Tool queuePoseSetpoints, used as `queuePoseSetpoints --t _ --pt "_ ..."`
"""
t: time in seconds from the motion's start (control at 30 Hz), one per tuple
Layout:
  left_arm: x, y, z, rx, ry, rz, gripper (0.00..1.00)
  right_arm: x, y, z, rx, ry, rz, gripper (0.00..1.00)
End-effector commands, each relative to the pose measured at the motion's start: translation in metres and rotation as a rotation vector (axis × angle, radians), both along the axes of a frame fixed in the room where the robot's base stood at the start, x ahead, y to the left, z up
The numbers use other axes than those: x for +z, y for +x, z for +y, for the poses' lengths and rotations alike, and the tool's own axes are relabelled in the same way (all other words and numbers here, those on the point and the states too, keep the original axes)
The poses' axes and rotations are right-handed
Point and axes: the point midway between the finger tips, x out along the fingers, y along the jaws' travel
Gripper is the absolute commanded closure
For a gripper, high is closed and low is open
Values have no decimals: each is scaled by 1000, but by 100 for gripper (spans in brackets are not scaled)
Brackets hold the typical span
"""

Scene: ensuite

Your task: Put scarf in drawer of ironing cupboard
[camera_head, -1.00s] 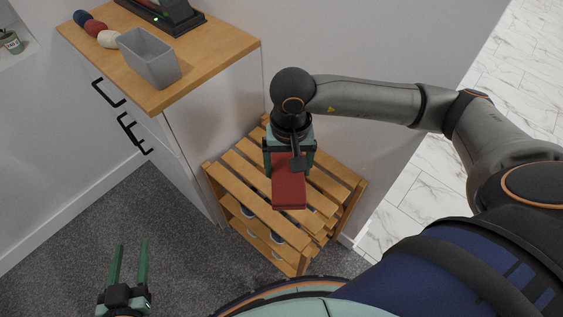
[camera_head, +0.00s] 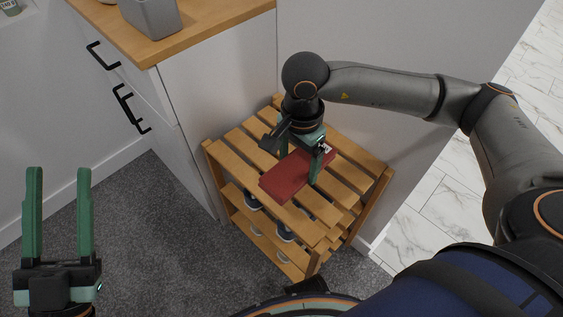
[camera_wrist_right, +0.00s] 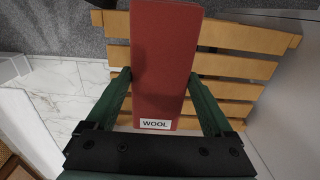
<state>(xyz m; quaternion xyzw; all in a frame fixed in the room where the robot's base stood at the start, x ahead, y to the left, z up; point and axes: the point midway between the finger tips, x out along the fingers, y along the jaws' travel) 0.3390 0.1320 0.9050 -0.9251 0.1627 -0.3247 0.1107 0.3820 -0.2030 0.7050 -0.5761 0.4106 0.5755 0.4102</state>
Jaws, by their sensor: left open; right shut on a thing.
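The scarf (camera_head: 292,176) is a folded dark red block with a white label reading WOOL, which shows in the right wrist view (camera_wrist_right: 163,60). My right gripper (camera_head: 303,165) is shut on the scarf, with one green finger on each side of it, over the slatted wooden rack. I cannot tell whether the scarf touches the slats. The white cupboard (camera_head: 205,115) stands to the left of the rack, with black handles on its front; its drawers look closed. My left gripper (camera_head: 58,215) is open and empty at the lower left, in front of the cupboard.
The slatted wooden rack (camera_head: 240,148) holds shoes on its lower shelves. A grey bin (camera_head: 150,18) stands on the cupboard's wooden top. Grey carpet (camera_head: 150,215) lies free in front of the cupboard. A wall stands behind the rack, with marble-like tiles at the right.

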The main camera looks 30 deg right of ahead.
Motion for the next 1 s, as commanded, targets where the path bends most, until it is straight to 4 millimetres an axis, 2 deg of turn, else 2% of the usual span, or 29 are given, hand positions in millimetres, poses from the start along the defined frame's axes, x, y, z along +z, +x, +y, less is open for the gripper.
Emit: queuePoseSetpoints --t 0.17,0.27,0.4,0.7,0.9,1.0 --pt "28 -25 -4 -34 4 -164 50 -19 39 2 -1 0 -1 72" --pt "30 -33 -5 -49 1 -211 50 -41 55 3 0 -1 2 72" --pt "24 -33 -6 -56 -6 -206 50 -62 73 4 2 0 0 72" --pt "18 -32 -6 -63 -14 -198 50 -79 88 4 2 0 1 72" --pt "10 -32 -6 -67 -20 -191 50 -107 87 4 4 1 1 72" --pt "11 -32 -7 -69 -20 -190 50 -108 88 4 4 1 -1 72"
